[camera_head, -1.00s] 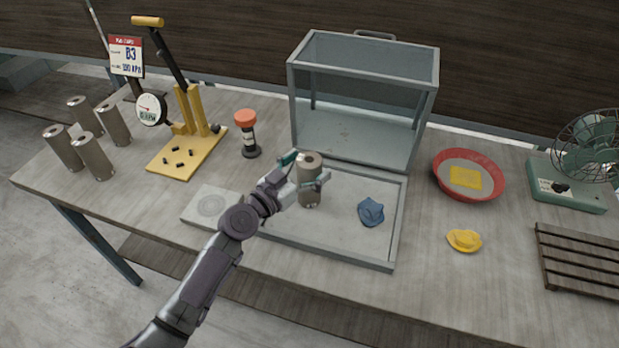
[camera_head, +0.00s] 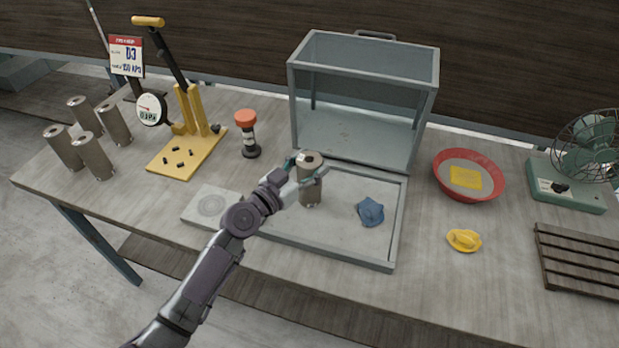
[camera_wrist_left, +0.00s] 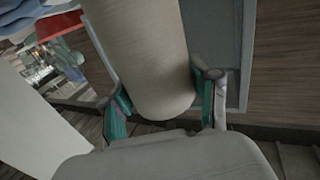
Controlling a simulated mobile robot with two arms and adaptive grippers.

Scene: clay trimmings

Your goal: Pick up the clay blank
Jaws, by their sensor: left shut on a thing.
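The clay blank (camera_head: 310,190) is an upright grey-brown cylinder with a small dark hole in its top. It is at the grey-rimmed tray (camera_head: 393,237), and I cannot tell whether its foot touches the tray floor. My left gripper (camera_head: 306,169) is shut on the clay blank near its upper part. In the left wrist view the clay blank (camera_wrist_left: 145,50) fills the upper middle, between the teal finger pads of the left gripper (camera_wrist_left: 163,98). My right gripper is in neither view.
A blue crumpled piece (camera_head: 370,211) lies right of the blank. A glass-sided box (camera_head: 362,90) stands behind. Several similar cylinders (camera_head: 93,157) and a yellow press (camera_head: 188,150) stand left. A red bowl (camera_head: 492,183), yellow piece (camera_head: 464,240), fan (camera_head: 566,188) and slatted rack (camera_head: 580,262) are right.

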